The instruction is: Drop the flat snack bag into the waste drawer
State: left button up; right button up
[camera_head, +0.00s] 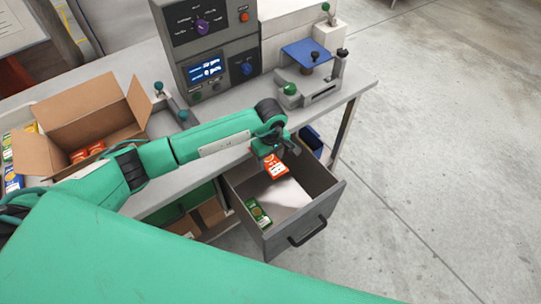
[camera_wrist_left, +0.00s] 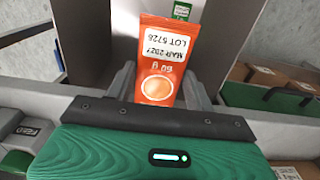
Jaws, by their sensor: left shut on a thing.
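My left gripper (camera_head: 276,152) is shut on an orange flat snack bag (camera_head: 274,171). It holds the bag over the open grey waste drawer (camera_head: 335,188), near the drawer's back end under the counter edge. In the left wrist view, the orange bag (camera_wrist_left: 163,62) sits between the fingers, with a white date and lot label toward its far end. A green bag (camera_head: 258,213) lies inside the drawer at the front left; its edge also shows in the wrist view (camera_wrist_left: 182,10). My right gripper is not in view.
A cardboard box (camera_head: 75,120) with orange packs stands on the counter at left. A control unit (camera_head: 210,50) and a blue-topped weigher (camera_head: 306,52) stand at the back. A blue bin (camera_head: 312,140) is beside the drawer. Open floor lies at right.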

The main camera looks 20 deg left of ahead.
aim_at(271, 160)
pick_arm(q)
jog(key=o, duration=1.1)
jog(key=shift+c, duration=0.2)
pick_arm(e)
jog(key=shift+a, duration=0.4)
pick_arm(q)
jog(key=shift+r, duration=0.1)
notch_tip(271, 160, up, 14)
jog(key=b, duration=0.4)
jog(key=shift+f, duration=0.2)
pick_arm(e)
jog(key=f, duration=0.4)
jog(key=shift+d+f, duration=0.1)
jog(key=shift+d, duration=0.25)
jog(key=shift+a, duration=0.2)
